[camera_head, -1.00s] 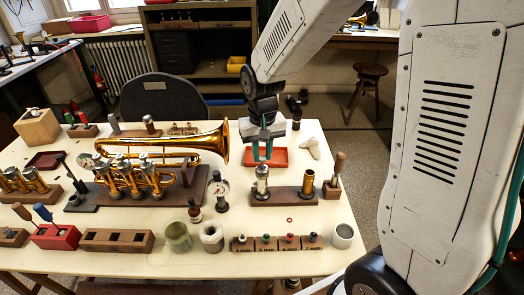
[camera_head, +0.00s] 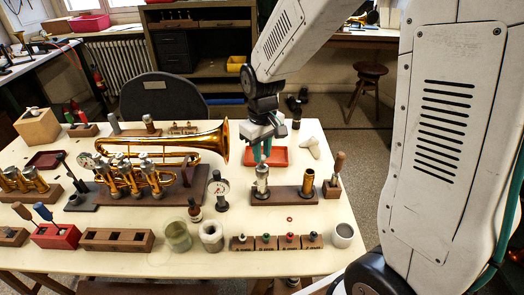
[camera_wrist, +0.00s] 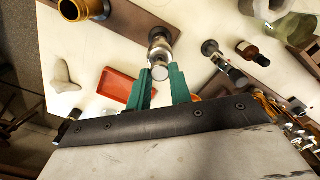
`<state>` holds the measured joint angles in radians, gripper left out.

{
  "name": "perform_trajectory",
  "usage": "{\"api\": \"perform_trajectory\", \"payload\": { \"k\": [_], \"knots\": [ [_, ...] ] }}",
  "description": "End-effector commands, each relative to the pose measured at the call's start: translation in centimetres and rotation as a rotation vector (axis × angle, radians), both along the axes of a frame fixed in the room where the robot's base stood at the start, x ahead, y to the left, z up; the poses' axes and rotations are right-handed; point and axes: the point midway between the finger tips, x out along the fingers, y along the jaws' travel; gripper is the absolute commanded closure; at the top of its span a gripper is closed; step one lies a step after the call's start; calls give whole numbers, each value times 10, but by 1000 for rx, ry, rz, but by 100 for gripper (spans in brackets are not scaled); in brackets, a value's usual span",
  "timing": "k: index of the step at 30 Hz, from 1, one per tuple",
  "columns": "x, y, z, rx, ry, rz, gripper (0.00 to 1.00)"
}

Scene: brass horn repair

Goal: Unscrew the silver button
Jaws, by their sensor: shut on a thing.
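The silver valve (camera_head: 262,183) stands upright on a dark wooden block (camera_head: 285,195) right of the middle of the table. It also shows in the wrist view (camera_wrist: 160,45). The silver button (camera_wrist: 160,73) is the round disc at its top end, nearest the wrist camera. My gripper (camera_head: 262,153) points down over the valve. Its green fingers (camera_wrist: 161,76) stand on either side of the button, shut on it. In the head view the fingers mostly hide the button, and I cannot see whether its thread is loose.
A brass tube (camera_head: 308,183) stands on the same block. A dial gauge (camera_head: 218,190) and a dark bottle (camera_head: 194,210) are to the left. A red tray (camera_head: 278,157) lies behind, beside a whitish lump (camera_head: 311,147). Labelled small parts stand on a block (camera_head: 276,242) in front.

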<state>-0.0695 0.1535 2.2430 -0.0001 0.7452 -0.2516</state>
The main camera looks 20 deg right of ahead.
Motion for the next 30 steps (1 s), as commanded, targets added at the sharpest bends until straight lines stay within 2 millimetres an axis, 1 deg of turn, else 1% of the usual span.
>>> {"api": "perform_trajectory", "payload": {
  "k": [2, 4, 9, 12, 16, 24, 26, 30],
  "knots": [
    [0, 0, 0, 0, 0, 8, 100],
    [0, 0, 0, 0, 0, 54, 100],
    [0, 0, 0, 0, 0, 287, 100],
    [0, 0, 0, 0, 0, 396, 100],
    [0, 0, 0, 0, 0, 451, 100],
    [0, 0, 0, 0, 0, 466, 100],
    [0, 0, 0, 0, 0, 514, 100],
    [0, 0, 0, 0, 0, 709, 100]
  ]
}}
